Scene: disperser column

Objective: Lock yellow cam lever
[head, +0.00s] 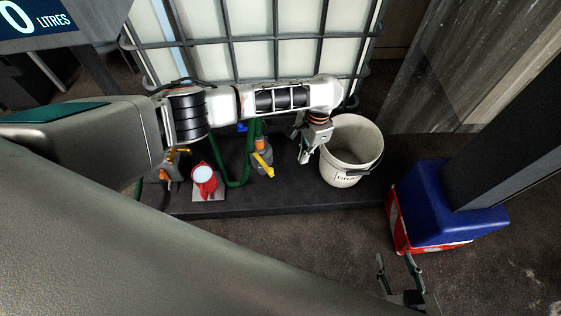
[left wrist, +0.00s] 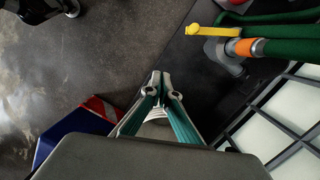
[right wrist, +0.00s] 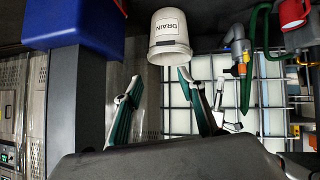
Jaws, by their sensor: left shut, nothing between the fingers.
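The yellow cam lever (head: 262,164) sits on a grey coupling (head: 265,158) with an orange band, at the end of a green hose on the dark platform. In the left wrist view the lever (left wrist: 215,31) shows as a yellow bar with a rounded end, standing out along the coupling (left wrist: 228,57). My left gripper (head: 303,158) is shut and empty, to the right of the lever and apart from it, beside the bucket. Its fingertips meet in the left wrist view (left wrist: 160,76). My right gripper (head: 396,260) is open and empty at lower right, far from the lever.
A white bucket marked DRAIN (head: 350,150) stands right of my left gripper. A red jug (head: 204,181) and an orange-yellow valve (head: 172,165) are to the left. A caged tank (head: 250,50) stands behind. A blue and red box (head: 445,207) is on the floor at right.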

